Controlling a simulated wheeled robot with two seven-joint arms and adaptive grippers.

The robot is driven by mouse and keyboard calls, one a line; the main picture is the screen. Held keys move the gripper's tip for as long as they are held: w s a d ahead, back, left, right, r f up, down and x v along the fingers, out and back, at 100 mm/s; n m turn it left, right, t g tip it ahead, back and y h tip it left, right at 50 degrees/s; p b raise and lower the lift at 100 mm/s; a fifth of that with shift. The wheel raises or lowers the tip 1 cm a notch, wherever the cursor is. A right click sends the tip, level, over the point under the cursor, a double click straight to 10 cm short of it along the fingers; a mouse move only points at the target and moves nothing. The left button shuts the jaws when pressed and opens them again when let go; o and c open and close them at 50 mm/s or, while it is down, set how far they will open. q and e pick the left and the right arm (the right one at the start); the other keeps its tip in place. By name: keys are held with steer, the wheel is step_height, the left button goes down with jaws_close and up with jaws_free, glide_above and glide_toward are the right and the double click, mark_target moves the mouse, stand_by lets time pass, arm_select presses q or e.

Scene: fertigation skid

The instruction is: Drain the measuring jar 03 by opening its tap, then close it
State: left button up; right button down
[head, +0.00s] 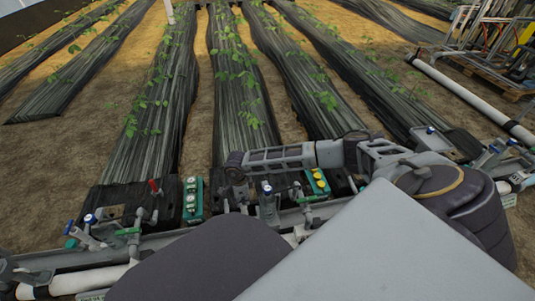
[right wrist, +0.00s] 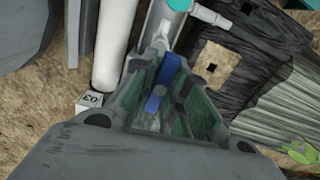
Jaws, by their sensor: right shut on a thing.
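In the right wrist view, my right gripper (right wrist: 165,88) is shut on a blue tap handle (right wrist: 160,88), which shows between its fingers. A small white tag (right wrist: 89,101) reading 03, turned upside down in the picture, sits just left of the fingers. A grey tube runs up from behind the fingers; I cannot tell whether it is the measuring jar. In the head view, my right gripper (head: 236,171) reaches down over the pipework at the middle, and the handle it holds is hidden. My left gripper is not in view.
Nearby in the head view are a red-handled valve (head: 153,186), another blue-handled tap (head: 90,218), a green box (head: 192,199) with round fittings and one with yellow buttons (head: 318,182). A white pipe (right wrist: 116,40) runs close beside my right gripper. Covered plant beds lie behind.

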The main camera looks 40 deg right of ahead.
steer(key=m+p, duration=0.2)
steer(key=m, duration=0.3)
steer(key=shift+p, duration=0.35)
steer(key=shift+m+p, duration=0.7)
steer(key=shift+m, duration=0.5)
steer(key=m+p, duration=0.1)
steer(key=m, duration=0.2)
steer(key=shift+p, duration=0.4)
steer(key=shift+m+p, duration=0.45)
steer(key=shift+m, duration=0.35)
steer(key=shift+m+p, duration=0.45)
steer(key=shift+m, duration=0.35)
steer(key=shift+m+p, duration=0.4)
steer(key=shift+m, duration=0.3)
steer(key=shift+m+p, duration=0.45)
steer(key=shift+m, duration=0.25)
steer(key=shift+m+p, duration=0.55)
steer(key=shift+m, duration=0.65)
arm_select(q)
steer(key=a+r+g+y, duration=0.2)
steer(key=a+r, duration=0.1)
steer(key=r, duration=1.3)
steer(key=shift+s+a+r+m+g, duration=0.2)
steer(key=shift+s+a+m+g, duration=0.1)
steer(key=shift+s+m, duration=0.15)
